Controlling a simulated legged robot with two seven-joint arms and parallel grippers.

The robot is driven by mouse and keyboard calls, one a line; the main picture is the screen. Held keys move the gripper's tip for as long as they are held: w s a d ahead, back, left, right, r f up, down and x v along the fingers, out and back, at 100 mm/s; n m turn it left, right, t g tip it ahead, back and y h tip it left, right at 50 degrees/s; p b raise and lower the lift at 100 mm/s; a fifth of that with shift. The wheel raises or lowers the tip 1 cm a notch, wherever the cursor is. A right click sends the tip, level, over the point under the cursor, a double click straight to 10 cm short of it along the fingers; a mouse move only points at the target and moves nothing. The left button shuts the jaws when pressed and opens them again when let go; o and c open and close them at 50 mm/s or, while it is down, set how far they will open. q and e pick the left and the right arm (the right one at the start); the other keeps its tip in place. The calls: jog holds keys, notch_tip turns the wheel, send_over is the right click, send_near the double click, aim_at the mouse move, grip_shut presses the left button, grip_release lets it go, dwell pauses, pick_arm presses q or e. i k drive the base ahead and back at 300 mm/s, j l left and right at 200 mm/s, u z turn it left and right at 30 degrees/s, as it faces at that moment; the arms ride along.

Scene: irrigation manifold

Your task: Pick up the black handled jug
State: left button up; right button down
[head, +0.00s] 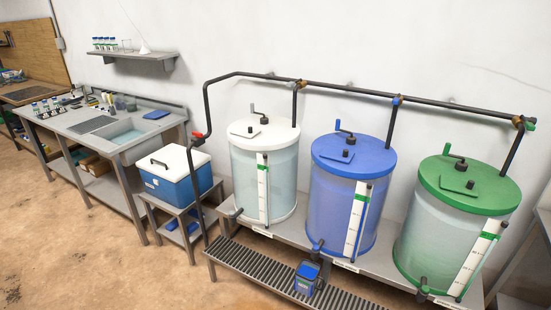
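A small blue container (307,278) with dark parts on it stands on the slatted grate, in front of the blue-lidded tank and below its outlet. It may be the jug, but it is too small in the head view to make out a black handle for certain. A blue cooler box (172,188) with a white lid and a black handle on top sits on a small metal stand to the left of the tanks. Neither of my grippers shows in the head view.
White-lidded (264,175), blue-lidded (350,190) and green-lidded (452,225) tanks stand on a metal bench behind the slatted grate (255,268). Dark pipes (370,92) run above them. A sink bench (110,125) is at left. The brown floor (90,265) at front left is clear.

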aim_at(308, 277)
jog(key=i+j+z, duration=0.15)
jog(key=i, duration=0.45)
jog(key=i+j+z, duration=0.2)
jog(key=i, duration=0.4)
jog(key=i+j+z, duration=0.15)
jog(key=i+j, duration=0.3)
jog(key=i+j+z, duration=0.2)
jog(key=i+j, duration=0.25)
jog(key=i, duration=0.2)
